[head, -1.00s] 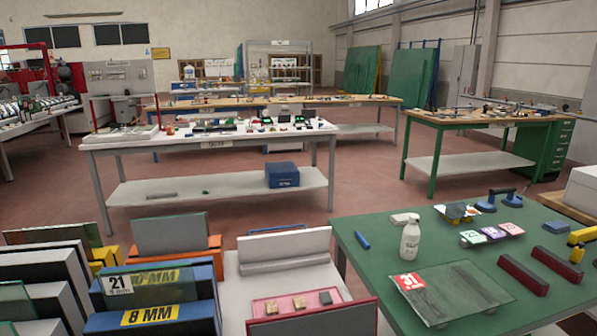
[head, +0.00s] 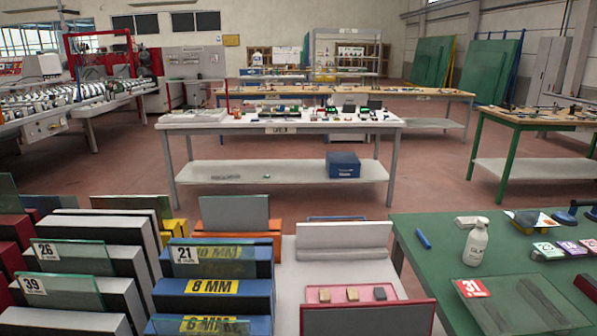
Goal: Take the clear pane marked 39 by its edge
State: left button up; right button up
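The clear pane marked 39 (head: 66,292) stands upright in a grey and black slotted rack at the lower left of the head view. Its white label with 39 is at its upper left corner, and its top edge is free. A clear pane marked 26 (head: 84,258) stands just behind it in the same rack. Neither of my grippers shows in the head view.
A blue rack (head: 222,263) with yellow MM labels holds a pane marked 21 (head: 197,262) to the right. Red floor lies open behind the racks.

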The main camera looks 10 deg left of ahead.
aim_at(60, 291)
jog(key=u, duration=1.8)
